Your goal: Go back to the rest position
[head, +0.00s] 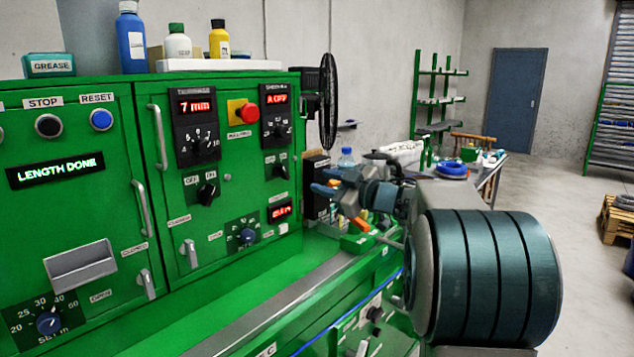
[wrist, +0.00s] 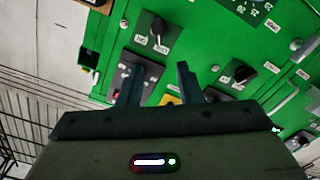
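My gripper (head: 324,182) is in the middle of the head view, held out in front of the right end of the green machine (head: 90,235). In the wrist view, my gripper's (wrist: 157,80) two dark fingers stand apart with nothing between them. They point toward the machine's green panel (wrist: 205,35) and its knobs, and no contact shows. A blue cable (head: 352,311) runs along the machine's lower front. A coil of blue cable (head: 452,170) lies on the table at the back right.
Bottles, including a blue one (head: 131,40), stand on top of the machine. A black fan (head: 328,100) is at its right end. A green shelf (head: 437,95), a blue door (head: 518,88) and a wooden pallet (head: 618,222) are farther back.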

